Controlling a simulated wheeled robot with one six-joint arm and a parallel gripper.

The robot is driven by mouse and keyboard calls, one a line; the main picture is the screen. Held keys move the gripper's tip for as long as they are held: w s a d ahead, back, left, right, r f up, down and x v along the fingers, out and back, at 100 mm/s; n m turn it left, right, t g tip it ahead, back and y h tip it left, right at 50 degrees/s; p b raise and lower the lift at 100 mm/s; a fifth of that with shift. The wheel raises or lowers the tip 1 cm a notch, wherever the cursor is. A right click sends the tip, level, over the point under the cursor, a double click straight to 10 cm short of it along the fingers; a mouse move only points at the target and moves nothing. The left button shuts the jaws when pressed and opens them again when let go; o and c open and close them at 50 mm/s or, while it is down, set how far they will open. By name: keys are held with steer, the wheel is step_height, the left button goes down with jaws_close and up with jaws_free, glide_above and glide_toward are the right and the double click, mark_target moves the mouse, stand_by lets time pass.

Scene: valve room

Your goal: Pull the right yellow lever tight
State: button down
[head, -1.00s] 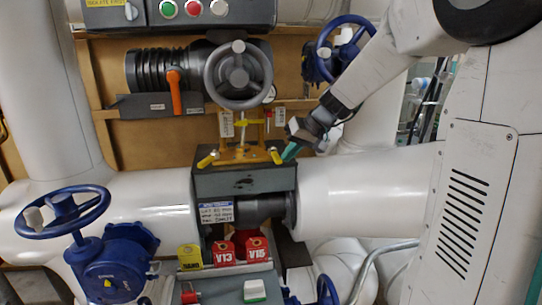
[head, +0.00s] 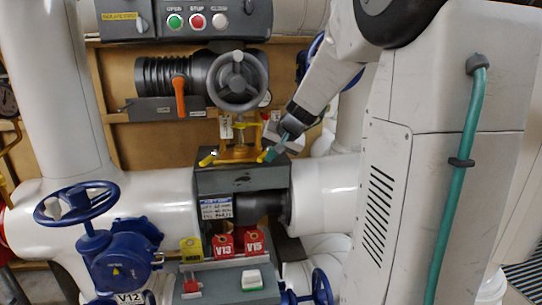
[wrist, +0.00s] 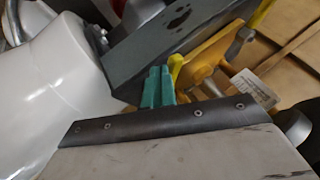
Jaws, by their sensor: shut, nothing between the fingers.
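The right yellow lever (head: 263,157) sits at the right top edge of the dark grey box, partly hidden by my fingertips. It also shows in the wrist view (wrist: 175,65), just beside the teal fingers. My gripper (head: 270,153) reaches in from the upper right with its teal fingers together, empty, at the lever's right side. In the wrist view the gripper (wrist: 158,84) points at the lever's end; I cannot tell if they touch. The left yellow lever (head: 208,158) tilts out at the box's left top edge.
The grey box (head: 240,180) stands between white pipes. A yellow bracket (head: 238,150) and a grey handwheel (head: 238,80) are behind and above it. Red tags (head: 256,242) hang below. A blue handwheel (head: 76,203) is at lower left.

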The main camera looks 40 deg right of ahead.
steer(key=shift+a, duration=0.1)
stand_by(0.5)
steer(key=s+f+v, duration=0.1)
steer(key=s+v, duration=0.1)
steer(key=v, duration=1)
steer(key=shift+d+f, duration=0.3)
steer(key=shift+d, duration=0.1)
steer(key=shift+s, duration=0.1)
steer(key=s+a+f+n+g, duration=0.3)
steer(key=s+a+f+n, duration=0.1)
steer(key=s+a, duration=0.6)
steer(key=s+a+f+n+g, duration=0.3)
steer(key=s+a, duration=0.7)
steer(key=a, duration=0.4)
step_height(320, 180, down, 2)
steer(key=shift+a+f+n, duration=0.1)
steer(key=shift+a+n, duration=0.15)
steer(key=shift+n, duration=0.55)
